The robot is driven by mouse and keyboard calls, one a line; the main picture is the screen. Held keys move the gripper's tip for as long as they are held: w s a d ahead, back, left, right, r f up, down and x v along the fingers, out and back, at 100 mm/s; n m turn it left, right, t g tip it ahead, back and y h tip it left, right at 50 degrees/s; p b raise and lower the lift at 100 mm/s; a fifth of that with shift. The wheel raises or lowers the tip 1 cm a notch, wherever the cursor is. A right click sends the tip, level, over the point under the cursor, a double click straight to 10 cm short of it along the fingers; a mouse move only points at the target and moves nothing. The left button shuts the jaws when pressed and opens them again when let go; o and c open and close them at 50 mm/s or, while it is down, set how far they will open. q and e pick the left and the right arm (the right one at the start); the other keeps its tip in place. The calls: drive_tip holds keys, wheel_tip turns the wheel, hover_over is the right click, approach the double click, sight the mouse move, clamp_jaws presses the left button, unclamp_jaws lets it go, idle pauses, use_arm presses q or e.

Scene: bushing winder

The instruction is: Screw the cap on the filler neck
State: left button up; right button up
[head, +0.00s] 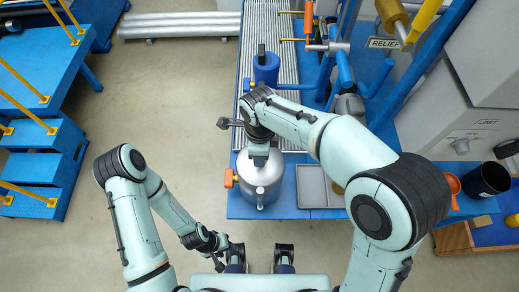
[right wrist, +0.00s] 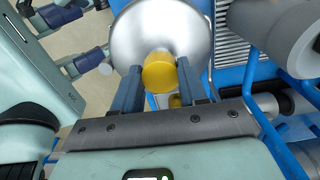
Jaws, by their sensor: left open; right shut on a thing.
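The silver tank (head: 262,186) stands on the blue bench, with an orange valve (head: 229,178) at its left side. My right gripper (head: 259,155) points down over the tank's top. In the right wrist view its two fingers (right wrist: 159,72) are shut on the yellow cap (right wrist: 160,75), with the silver tank (right wrist: 150,30) just beyond. The filler neck is hidden; I cannot tell whether the cap touches it. My left gripper (head: 228,252) is open and empty, low in front of the bench.
A grey tray (head: 316,187) lies right of the tank. A blue container (head: 266,68) stands behind it on the ribbed bed. Blue pipes with a RELIEF sign (head: 384,43) rise at the back right. A dark bin (head: 487,180) and orange funnel (head: 449,186) are far right.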

drive_tip(key=shift+r+m, duration=0.15)
drive_tip(key=shift+m, duration=0.15)
use_arm(q)
drive_tip(key=shift+w+r+p, duration=0.2)
drive_tip(key=shift+r+p, duration=0.3)
drive_tip(key=shift+r, duration=0.05)
use_arm(e)
drive_tip(key=m, duration=0.4)
drive_tip(key=shift+w+m, duration=0.15)
drive_tip(key=shift+m, duration=0.15)
drive_tip(key=m+p, duration=0.1)
drive_tip(key=m, duration=0.2)
drive_tip(key=shift+w+r+m, duration=0.1)
drive_tip(key=shift+r+m, duration=0.05)
drive_tip(key=shift+m, duration=0.15)
use_arm(q)
drive_tip(key=shift+w+r, duration=0.4)
drive_tip(key=shift+r, duration=0.45)
use_arm(e)
drive_tip(key=shift+m, duration=0.5)
use_arm(q)
drive_tip(key=shift+p, duration=0.3)
